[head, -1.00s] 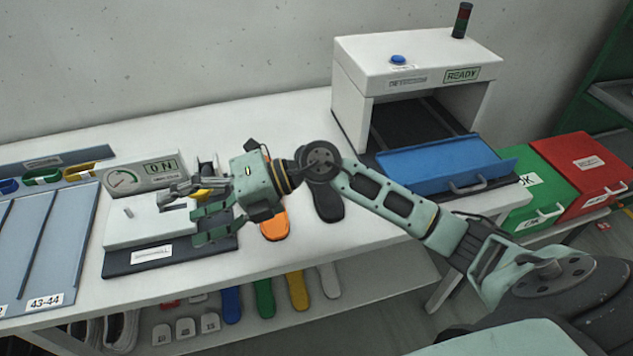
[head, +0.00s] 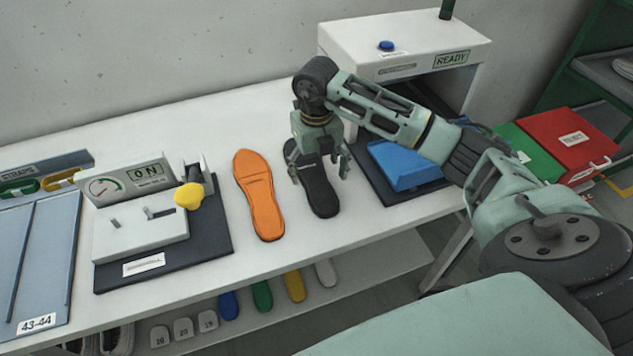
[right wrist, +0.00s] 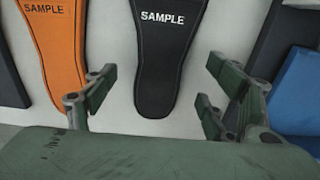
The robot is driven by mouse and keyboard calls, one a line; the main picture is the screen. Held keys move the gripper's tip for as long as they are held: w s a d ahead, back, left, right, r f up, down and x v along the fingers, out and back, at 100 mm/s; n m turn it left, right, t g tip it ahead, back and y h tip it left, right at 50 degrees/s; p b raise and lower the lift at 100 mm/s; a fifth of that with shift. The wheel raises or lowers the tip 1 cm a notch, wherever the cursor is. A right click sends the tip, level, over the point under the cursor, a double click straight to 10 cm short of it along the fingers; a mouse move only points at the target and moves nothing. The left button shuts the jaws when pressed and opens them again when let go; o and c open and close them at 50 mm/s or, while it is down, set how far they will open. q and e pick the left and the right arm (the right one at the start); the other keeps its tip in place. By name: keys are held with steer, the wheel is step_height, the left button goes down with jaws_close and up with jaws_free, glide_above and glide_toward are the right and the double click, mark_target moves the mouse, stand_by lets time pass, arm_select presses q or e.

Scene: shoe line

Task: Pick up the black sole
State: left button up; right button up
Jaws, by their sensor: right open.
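The black sole (head: 321,193) lies flat on the white table, to the right of the orange sole (head: 260,200). In the right wrist view the black sole (right wrist: 158,60) bears the word SAMPLE, and its rounded end points towards my gripper. My right gripper (head: 322,172) is above the black sole, pointing down, and hides part of it. In the right wrist view the fingers of my right gripper (right wrist: 157,98) are spread wide, one on each side of the sole's end, with nothing between them held. My left gripper is not in view.
The orange sole (right wrist: 57,50) lies close on the left. A blue tray (head: 392,168) and the white machine marked READY (head: 400,50) stand on the right. A white fixture with a yellow knob (head: 188,196) is at left.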

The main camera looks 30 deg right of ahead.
mark_target(317, 183)
steer(key=shift+f+p, duration=0.3)
steer(key=shift+f, duration=1.45)
steer(key=c, duration=1.5)
